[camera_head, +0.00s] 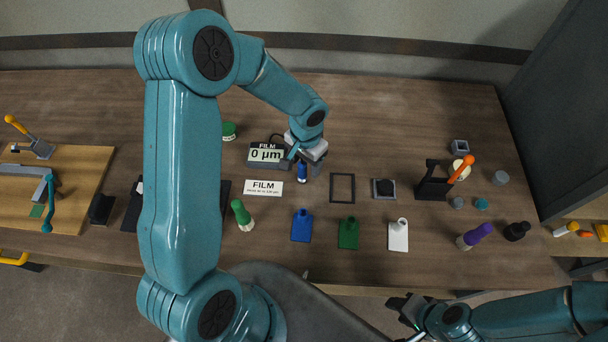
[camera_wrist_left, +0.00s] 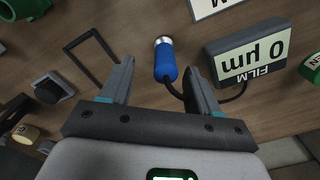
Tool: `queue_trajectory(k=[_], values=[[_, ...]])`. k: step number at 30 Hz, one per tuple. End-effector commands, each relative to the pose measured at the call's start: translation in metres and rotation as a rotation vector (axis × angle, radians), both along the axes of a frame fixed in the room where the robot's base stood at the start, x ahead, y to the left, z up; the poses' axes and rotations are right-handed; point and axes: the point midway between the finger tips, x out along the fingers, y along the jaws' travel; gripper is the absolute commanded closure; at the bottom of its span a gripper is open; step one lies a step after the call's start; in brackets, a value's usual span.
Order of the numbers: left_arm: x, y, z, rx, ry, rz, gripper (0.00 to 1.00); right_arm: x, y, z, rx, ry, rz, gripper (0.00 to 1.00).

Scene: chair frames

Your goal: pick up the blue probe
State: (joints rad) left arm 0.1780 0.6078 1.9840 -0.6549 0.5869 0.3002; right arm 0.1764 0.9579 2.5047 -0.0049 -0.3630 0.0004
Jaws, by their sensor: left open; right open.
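The blue probe (camera_head: 302,173) has a silver end and a dark cable. It lies on the wooden table just right of the film gauge display (camera_head: 268,154), which reads 0 µm. My left gripper (camera_head: 305,158) is open just over the probe. In the left wrist view the probe (camera_wrist_left: 165,62) shows between and beyond the two open fingers (camera_wrist_left: 158,82), with no visible contact. The cable runs from the probe toward the display (camera_wrist_left: 250,58). My right gripper (camera_head: 408,310) is low at the table's front edge, away from the probe; its fingers are small and dark there.
A white FILM card (camera_head: 264,188) lies below the display. A black square frame (camera_head: 342,188) lies right of the probe. Blue (camera_head: 302,226), green (camera_head: 348,233) and white (camera_head: 398,235) tags lie in front. A green-topped bottle (camera_head: 242,215) stands front left. The table behind the probe is clear.

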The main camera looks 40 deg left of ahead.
Motion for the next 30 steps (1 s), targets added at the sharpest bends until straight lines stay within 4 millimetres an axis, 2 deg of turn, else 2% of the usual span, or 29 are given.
queue_trajectory(k=[5,11,18,19,20,24,30], values=[[-0.002,0.001,-0.017,-0.001,0.002,0.002,0.39,0.000,0.000,-0.010,0.000,0.000,0.001,0.57],[-0.005,0.002,-0.051,-0.001,0.001,0.001,0.39,0.000,0.000,-0.030,0.000,0.000,0.001,0.57],[-0.004,0.002,-0.052,0.000,-0.001,0.002,0.39,0.000,0.000,-0.028,0.000,0.000,0.001,0.57],[-0.004,0.002,-0.052,0.000,-0.001,0.002,0.42,0.000,0.000,-0.028,0.000,0.000,0.001,0.57],[-0.004,0.002,-0.052,0.000,-0.001,0.002,0.52,0.000,0.000,-0.028,0.000,0.000,0.001,0.57],[-0.004,0.002,-0.052,0.000,0.000,0.001,0.97,0.000,0.000,-0.028,0.000,0.000,0.001,0.57],[-0.004,0.002,-0.052,0.000,-0.001,0.001,1.00,0.000,0.000,-0.028,0.000,-0.001,0.001,0.57]])
